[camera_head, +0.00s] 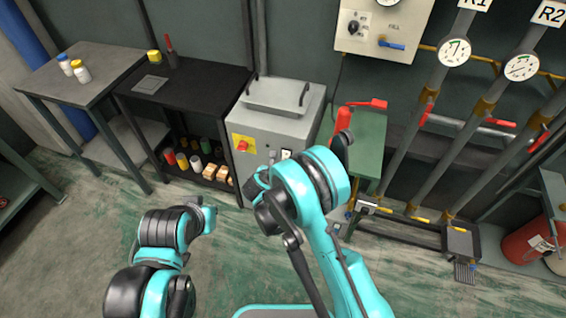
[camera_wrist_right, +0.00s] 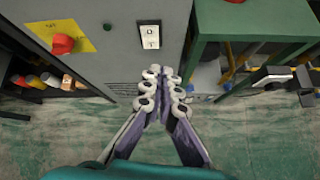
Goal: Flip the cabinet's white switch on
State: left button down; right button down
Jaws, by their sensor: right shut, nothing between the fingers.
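The grey cabinet (camera_head: 278,125) stands against the back wall in the head view. Its white switch (camera_head: 286,154) is on the upper right of the front face, just above my right arm. In the right wrist view the white switch (camera_wrist_right: 149,36) is upright in a dark frame, with small marks on it. I cannot tell which way it is set. My right gripper (camera_wrist_right: 165,72) is shut and empty, its fingertips together below and slightly right of the switch, apart from it in the picture. In the head view my arm hides this gripper.
A red knob on a yellow plate (camera_wrist_right: 62,43) is left of the switch. A green stand (camera_wrist_right: 205,28) is close on the right. A black shelf (camera_head: 190,80) adjoins the cabinet's left side. Gauged pipes (camera_head: 453,55) stand farther right. Open floor lies in front.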

jog(key=f+n, duration=0.1)
jog(key=a+f+n, duration=0.1)
jog(key=f, duration=0.1)
jog(key=a+f, duration=0.1)
jog(key=shift+a+f+n, duration=0.15)
jog(key=shift+n, duration=0.25)
jog(key=w+r+b+x, duration=0.1)
jog(key=b+x, duration=0.4)
jog(key=x, duration=0.8)
jog(key=shift+w+d+r, duration=0.3)
jog(key=shift+w+r, duration=0.05)
